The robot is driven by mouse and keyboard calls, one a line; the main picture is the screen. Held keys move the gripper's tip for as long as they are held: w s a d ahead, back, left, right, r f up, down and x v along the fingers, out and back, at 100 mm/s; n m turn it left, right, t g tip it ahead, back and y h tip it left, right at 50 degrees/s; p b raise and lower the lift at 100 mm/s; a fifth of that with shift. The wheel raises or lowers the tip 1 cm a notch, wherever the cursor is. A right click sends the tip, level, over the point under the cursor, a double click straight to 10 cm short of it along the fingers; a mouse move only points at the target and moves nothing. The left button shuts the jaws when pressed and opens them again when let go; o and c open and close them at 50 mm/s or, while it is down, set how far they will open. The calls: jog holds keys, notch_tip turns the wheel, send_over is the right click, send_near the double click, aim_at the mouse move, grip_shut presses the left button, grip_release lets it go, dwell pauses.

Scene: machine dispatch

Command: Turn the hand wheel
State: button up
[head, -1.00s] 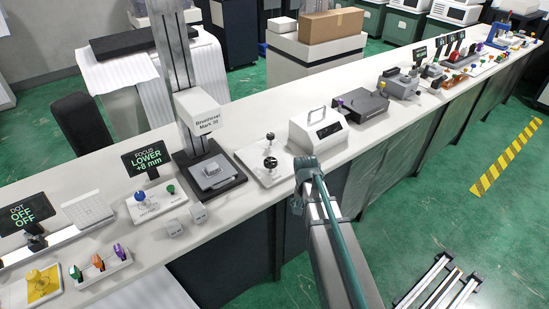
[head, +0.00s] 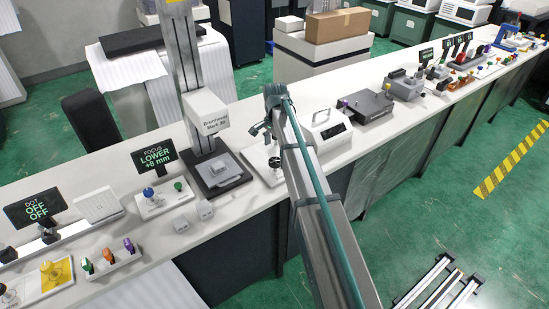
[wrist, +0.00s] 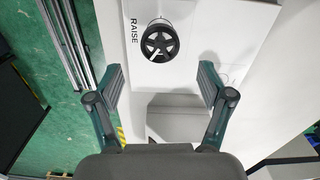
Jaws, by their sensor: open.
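The hand wheel (wrist: 159,42) is a black spoked wheel with a pale pointer mark, on a white plate (wrist: 205,35) with the word RAISE beside it. In the head view the wheel (head: 274,162) shows just left of my arm, partly crowded by it. My gripper (wrist: 161,80) is open and empty in the wrist view. Its fingertips are apart, on either side of and below the wheel in the picture, not touching it. In the head view my gripper (head: 260,130) is over the plate area. A display (head: 150,157) reads FOCUS LOWER +8 mm.
The Brunnlevel column machine (head: 207,112) stands left of the wheel plate. A white device with a handle and dark display (head: 331,131) stands to the right. Small white cubes (head: 205,209) lie near the bench's front edge.

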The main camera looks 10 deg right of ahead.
aim_at(275, 160)
jog(key=shift+f+p, duration=0.75)
jog(key=shift+f, duration=2.5)
jog(key=c, duration=1.2)
jog(key=shift+o, duration=0.2)
jog(key=shift+n, duration=0.4)
jog(key=n+b, duration=0.1)
jog(key=n, duration=0.3)
jog(key=n+b, duration=0.1)
jog(key=n, duration=0.4)
jog(key=shift+n, duration=0.4)
